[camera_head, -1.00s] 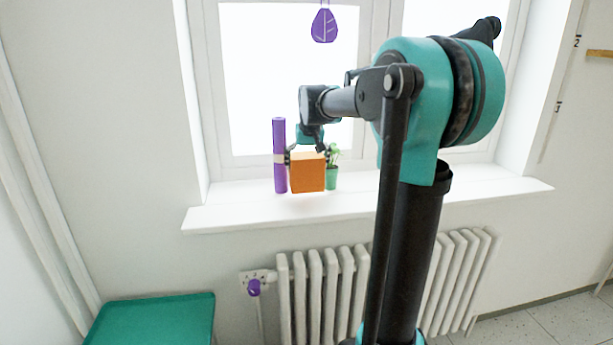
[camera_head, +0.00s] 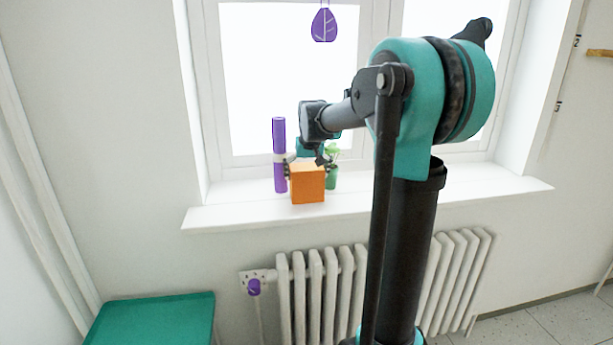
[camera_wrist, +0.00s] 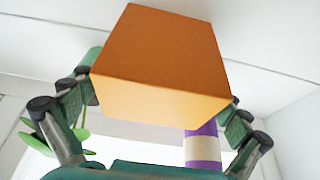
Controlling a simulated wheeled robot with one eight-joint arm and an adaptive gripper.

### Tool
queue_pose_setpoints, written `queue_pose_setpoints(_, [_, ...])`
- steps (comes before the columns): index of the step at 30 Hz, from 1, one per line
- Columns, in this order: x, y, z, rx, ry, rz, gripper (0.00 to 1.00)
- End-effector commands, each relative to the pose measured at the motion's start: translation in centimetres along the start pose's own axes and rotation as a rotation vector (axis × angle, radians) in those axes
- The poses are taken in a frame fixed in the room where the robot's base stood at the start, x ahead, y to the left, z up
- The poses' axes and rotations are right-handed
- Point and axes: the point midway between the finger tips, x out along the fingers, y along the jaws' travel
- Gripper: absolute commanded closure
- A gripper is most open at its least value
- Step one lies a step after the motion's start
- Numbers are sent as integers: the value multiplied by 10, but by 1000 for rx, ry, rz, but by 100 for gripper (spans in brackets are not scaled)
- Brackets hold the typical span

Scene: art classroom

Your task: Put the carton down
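The orange carton (camera_head: 307,185) is upright at the window sill (camera_head: 400,201), in front of a purple tube and a small plant. Its base is at the sill or very close above it; I cannot tell whether it touches. My gripper (camera_head: 305,166) is over the carton from behind and above, partly hidden by it. In the wrist view the carton (camera_wrist: 165,60) fills the space between the fingers of my gripper (camera_wrist: 162,100), with a finger against each side.
The purple tube (camera_head: 280,150) stands close left of the carton, and the green potted plant (camera_head: 332,175) close right. A purple ornament (camera_head: 324,25) hangs at the window. A radiator (camera_head: 330,290) is below the sill. The sill further right is partly hidden by my arm.

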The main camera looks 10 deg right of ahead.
Motion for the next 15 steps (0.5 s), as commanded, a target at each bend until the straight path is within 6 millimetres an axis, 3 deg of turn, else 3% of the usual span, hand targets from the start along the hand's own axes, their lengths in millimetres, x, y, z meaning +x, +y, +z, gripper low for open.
queue_pose_setpoints(8, [-7,0,-1,0,0,0,0])
queue_pose_setpoints(15, [-48,0,0,0,0,0,0])
